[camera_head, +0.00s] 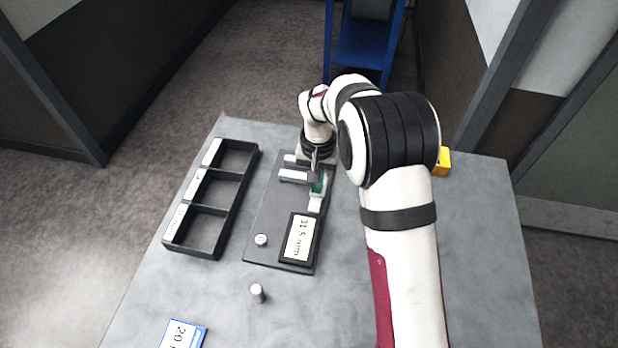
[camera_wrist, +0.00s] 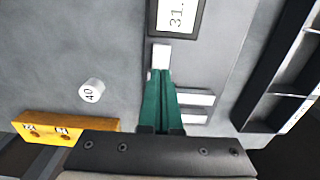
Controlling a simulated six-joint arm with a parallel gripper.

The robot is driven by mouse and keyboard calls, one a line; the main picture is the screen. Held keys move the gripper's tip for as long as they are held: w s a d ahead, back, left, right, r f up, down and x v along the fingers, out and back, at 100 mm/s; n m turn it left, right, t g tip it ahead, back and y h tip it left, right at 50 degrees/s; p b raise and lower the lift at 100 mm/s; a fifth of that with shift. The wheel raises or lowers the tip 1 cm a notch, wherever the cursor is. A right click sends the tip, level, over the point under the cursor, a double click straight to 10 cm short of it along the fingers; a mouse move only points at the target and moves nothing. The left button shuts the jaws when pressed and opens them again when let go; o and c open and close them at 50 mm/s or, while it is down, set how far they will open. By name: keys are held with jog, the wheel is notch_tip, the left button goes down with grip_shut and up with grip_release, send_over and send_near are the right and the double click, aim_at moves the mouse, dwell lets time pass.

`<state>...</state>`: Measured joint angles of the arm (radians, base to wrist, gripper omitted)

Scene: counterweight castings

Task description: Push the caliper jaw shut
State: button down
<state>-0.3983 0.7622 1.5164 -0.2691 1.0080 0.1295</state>
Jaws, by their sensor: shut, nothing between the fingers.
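The caliper is a dark plate (camera_head: 262,215) on the table with a lit display (camera_head: 299,240) whose number starts with 31. Two pale jaw bars lie across it: the nearer one (camera_head: 294,175) and a farther one (camera_head: 290,158), partly hidden by my arm. In the wrist view the bars (camera_wrist: 196,98) (camera_wrist: 192,118) lie right of the fingers, with a dark gap between them. A pale block (camera_wrist: 160,56) sits just beyond my fingertips, toward the display. My gripper (camera_head: 318,187) has green fingers, shut and empty, over the plate beside the bars. I cannot tell whether they touch anything.
A black three-compartment tray (camera_head: 190,249) stands left of the plate. A small metal cylinder (camera_head: 257,292) and a blue-edged card (camera_head: 184,335) are nearer the front. A yellow block (camera_head: 445,161) is right of my arm. A white cylinder marked 40 (camera_wrist: 92,91) shows in the wrist view.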

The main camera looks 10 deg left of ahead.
dwell(0.5)
jog(key=shift+f, duration=1.7)
jog(key=shift+w, duration=0.1)
jog(key=shift+w, duration=1.85)
jog(key=shift+r, duration=0.1)
jog(key=shift+s+r, duration=0.15)
jog(key=shift+r, duration=3.3)
